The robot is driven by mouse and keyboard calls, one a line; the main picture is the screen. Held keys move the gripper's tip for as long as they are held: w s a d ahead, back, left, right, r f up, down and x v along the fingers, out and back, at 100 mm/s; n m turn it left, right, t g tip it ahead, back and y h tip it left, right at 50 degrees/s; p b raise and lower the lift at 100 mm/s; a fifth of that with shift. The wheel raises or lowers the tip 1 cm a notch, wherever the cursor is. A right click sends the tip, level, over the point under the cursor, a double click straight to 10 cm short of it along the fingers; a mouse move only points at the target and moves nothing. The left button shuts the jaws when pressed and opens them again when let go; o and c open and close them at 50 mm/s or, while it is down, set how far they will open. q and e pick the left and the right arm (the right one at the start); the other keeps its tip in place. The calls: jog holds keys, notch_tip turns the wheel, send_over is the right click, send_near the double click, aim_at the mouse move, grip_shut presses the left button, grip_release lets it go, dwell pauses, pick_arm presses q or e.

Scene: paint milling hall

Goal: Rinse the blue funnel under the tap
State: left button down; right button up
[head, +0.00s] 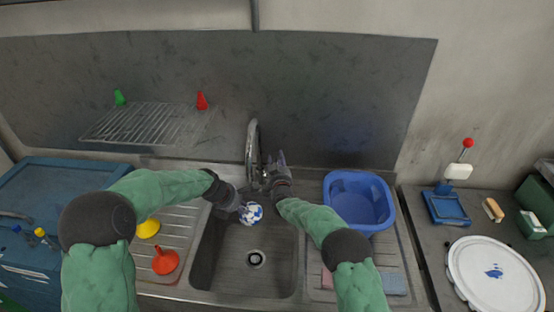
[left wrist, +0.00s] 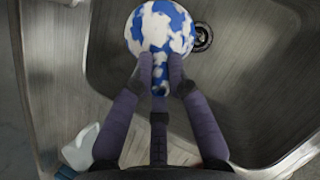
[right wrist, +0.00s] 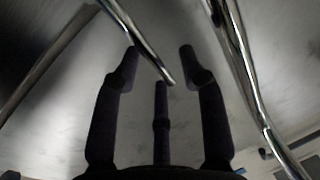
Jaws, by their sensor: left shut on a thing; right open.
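The blue funnel (head: 251,213), its surface patched with white, is over the sink basin (head: 230,262). My left gripper (head: 240,207) is shut on it. In the left wrist view the funnel (left wrist: 160,28) shows its round end beyond the fingertips (left wrist: 160,62), with the drain just to its right. The chrome tap (head: 252,150) stands behind the basin; I see no water running. My right gripper (head: 279,166) is open, just right of the tap. In the right wrist view a chrome rod (right wrist: 138,42) runs between its fingers (right wrist: 160,55); I cannot tell if they touch it.
A red funnel (head: 165,261) and yellow funnel (head: 149,228) are on the left drainboard. A blue tub (head: 331,207) stands right of the basin, near pink (head: 327,278) and grey-blue (head: 395,284) pads. A wire rack (head: 145,124) is on the back wall; a white plate (head: 520,285) lies far right.

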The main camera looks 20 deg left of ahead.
jog(key=shift+w+a, duration=0.2)
jog(key=shift+w, duration=0.3)
grip_shut()
jog(key=shift+s+d+t+y, duration=0.15)
jog(key=shift+s+t+y, duration=0.15)
jog(key=shift+s+t, duration=0.35)
grip_release()
